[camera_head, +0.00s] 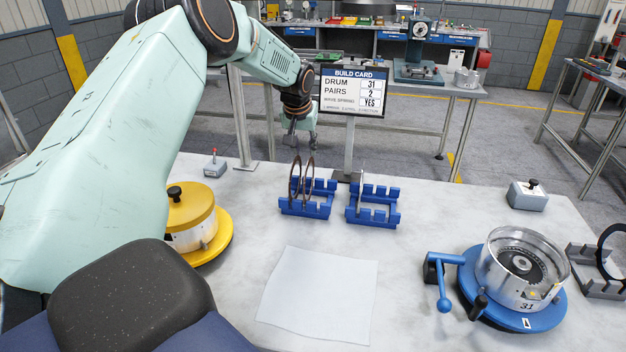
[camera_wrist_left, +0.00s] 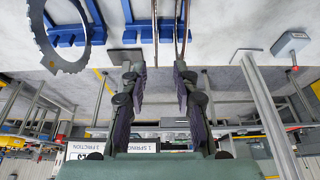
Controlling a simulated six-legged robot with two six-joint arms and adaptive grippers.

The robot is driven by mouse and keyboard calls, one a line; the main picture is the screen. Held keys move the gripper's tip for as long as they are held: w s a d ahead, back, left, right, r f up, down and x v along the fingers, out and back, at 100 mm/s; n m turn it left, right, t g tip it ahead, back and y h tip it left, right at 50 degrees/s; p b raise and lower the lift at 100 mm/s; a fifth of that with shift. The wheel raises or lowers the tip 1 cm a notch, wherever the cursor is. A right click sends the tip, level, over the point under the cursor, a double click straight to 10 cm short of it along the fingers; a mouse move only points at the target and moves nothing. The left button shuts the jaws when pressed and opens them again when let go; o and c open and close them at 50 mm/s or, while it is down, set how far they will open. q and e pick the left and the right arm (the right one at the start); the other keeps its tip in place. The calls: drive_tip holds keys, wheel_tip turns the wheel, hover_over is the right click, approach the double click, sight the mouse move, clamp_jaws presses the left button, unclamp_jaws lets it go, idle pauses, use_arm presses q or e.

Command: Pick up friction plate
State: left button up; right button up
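Two thin brown ring-shaped friction plates (camera_head: 294,182) stand upright in the left blue rack (camera_head: 318,212). They show edge-on in the left wrist view (camera_wrist_left: 155,22). My left gripper (camera_head: 301,150) points down just above the tops of these plates. In the left wrist view its two fingers (camera_wrist_left: 160,72) are apart, with one plate edge between them and the other close to the right-hand finger. I cannot tell whether a finger touches a plate. A grey toothed plate (camera_wrist_left: 44,52) stands in the right blue rack (camera_head: 378,219). My right gripper is out of view.
A build card (camera_head: 352,92) stands behind the racks. A yellow-topped drum unit (camera_head: 190,212) is at left, and a metal drum (camera_head: 520,262) on a blue base is at right. A white sheet (camera_head: 318,295) lies in front; the table around it is clear.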

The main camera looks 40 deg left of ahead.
sight(309, 162)
use_arm(q)
drive_tip(key=x, duration=0.4)
drive_tip(key=d+x, duration=0.1)
drive_tip(key=x, duration=0.1)
drive_tip(key=shift+w+a+f, duration=0.1)
drive_tip(key=shift+f, duration=0.05)
drive_tip(key=shift+w+a+f, duration=0.1)
drive_tip(key=shift+f, duration=0.25)
drive_tip(key=shift+r, duration=0.1)
clamp_jaws()
idle(0.4)
